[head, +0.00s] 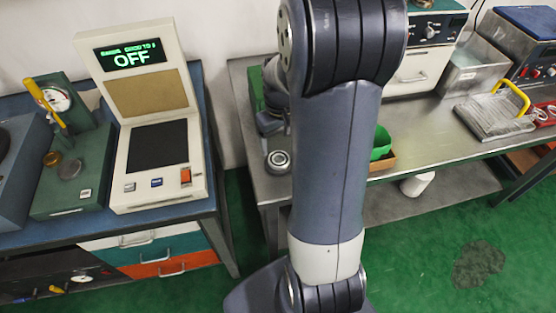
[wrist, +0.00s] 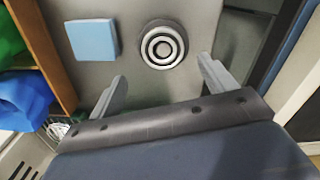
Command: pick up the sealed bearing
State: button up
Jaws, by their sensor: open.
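A round bearing (wrist: 162,45) with dark and light concentric rings lies flat on the steel bench in the wrist view. I take it to be the sealed bearing, though its seal is too small to make out. In the head view it shows as a small round piece (head: 279,162) near the bench's left end. My gripper (wrist: 163,70) is open and empty. Its two fingers stand apart, with the bearing ahead of the gap between them and not touched. In the head view my arm hides most of the gripper.
A light blue square block (wrist: 92,39) lies left of the bearing. A wooden-sided bin (wrist: 52,45) with green and blue items stands further left. The steel bench (head: 440,138) runs right. A tester reading OFF (head: 150,130) stands on the left table.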

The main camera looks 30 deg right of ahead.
aim_at(279, 158)
jog(key=f, duration=0.5)
jog(key=shift+s+a+f, duration=0.2)
jog(key=shift+a+f, duration=0.05)
jog(key=shift+f, duration=0.15)
jog(key=c, duration=1)
